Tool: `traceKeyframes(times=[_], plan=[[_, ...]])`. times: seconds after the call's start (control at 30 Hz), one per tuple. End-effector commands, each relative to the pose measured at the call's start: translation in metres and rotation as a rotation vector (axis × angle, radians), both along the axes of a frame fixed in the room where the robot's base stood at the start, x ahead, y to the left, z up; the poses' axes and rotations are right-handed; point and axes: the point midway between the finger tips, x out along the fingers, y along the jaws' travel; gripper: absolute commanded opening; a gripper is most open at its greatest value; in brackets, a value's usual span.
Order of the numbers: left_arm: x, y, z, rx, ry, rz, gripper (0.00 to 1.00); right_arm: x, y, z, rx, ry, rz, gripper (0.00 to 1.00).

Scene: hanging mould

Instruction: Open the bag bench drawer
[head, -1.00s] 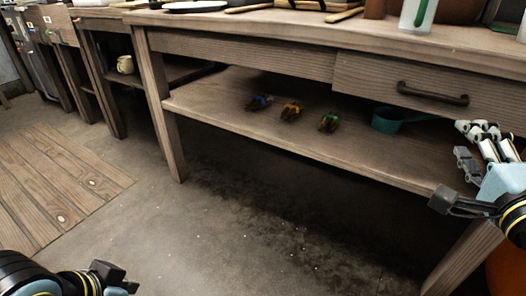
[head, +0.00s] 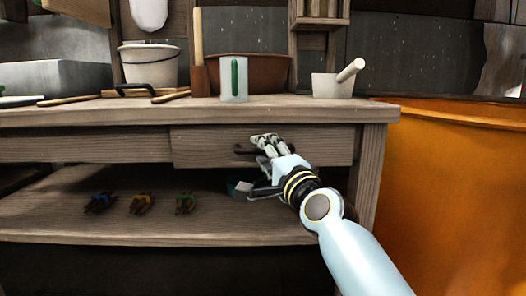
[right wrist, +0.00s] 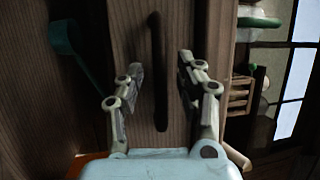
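The wooden bench drawer (head: 325,146) is shut under the bench top, its front flush with the frame beside it. Its dark bar handle (head: 243,150) is partly hidden behind my right gripper (head: 262,152). In the right wrist view the drawer front fills the middle and the handle (right wrist: 158,70) runs upright between the two fingers. My right gripper (right wrist: 160,78) is open, with a finger on each side of the handle and a gap to it on both sides. My left gripper is not in view.
On the shelf below lie several small coloured-handled tools (head: 142,203) and a teal scoop (head: 240,186). The bench top (head: 300,108) holds a bucket (head: 149,66), a brown basin (head: 270,75) and a white mortar (head: 330,86). An orange container (head: 450,190) stands right.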

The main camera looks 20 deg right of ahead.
Motion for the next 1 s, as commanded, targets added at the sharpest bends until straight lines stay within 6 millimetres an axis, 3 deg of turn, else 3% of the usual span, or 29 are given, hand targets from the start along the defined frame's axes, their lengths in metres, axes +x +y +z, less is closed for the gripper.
traceKeyframes(times=[0.37,0.67,1.0], plan=[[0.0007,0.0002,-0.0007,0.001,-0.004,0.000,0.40,0.0088,0.0011,0.0011,-0.001,0.001,0.000,0.36],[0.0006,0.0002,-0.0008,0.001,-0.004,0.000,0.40,0.0086,0.0012,0.0010,0.000,0.001,0.000,0.00],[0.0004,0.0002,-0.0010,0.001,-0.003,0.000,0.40,0.0085,0.0012,-0.0001,-0.001,0.003,0.001,0.00]])
